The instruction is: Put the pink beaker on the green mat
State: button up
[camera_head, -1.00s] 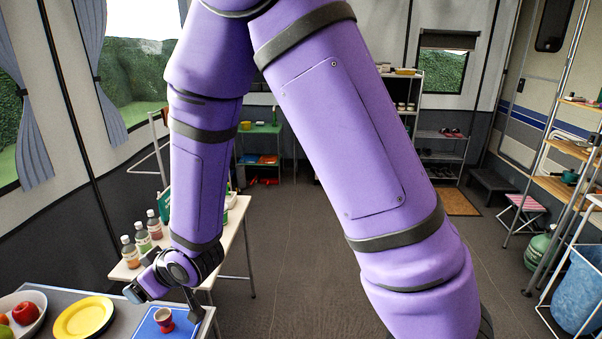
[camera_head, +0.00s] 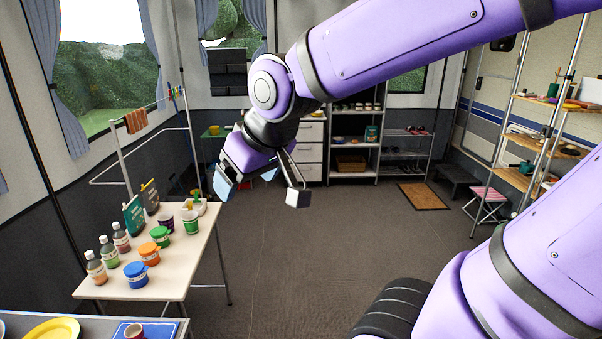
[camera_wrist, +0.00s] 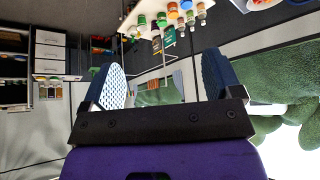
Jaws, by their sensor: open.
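My gripper (camera_head: 263,190) is open and empty, held in the air over the floor, right of and above the white table. In the wrist view its two fingers (camera_wrist: 162,84) stand apart with nothing between them. I cannot pick out a pink beaker for certain. A small reddish cup (camera_head: 134,332) stands on a blue mat (camera_head: 120,328) at the bottom left, cut off by the frame edge. No green mat is clearly visible.
The white table (camera_head: 205,240) also holds bottles (camera_head: 96,266), an orange-lidded tub (camera_head: 149,254), a blue-lidded tub (camera_head: 136,275) and upright green packs (camera_head: 134,215). A yellow plate (camera_head: 52,330) lies on the near counter. A drying rack stands behind. The middle floor is clear.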

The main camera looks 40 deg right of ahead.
jog(key=s+d+r+m+g, duration=0.1)
jog(key=s+d+r, duration=0.1)
jog(key=s, duration=0.7)
jog(key=shift+s+d+r+h, duration=0.15)
jog(key=shift+d+r+h, duration=0.15)
jog(key=shift+d, duration=0.4)
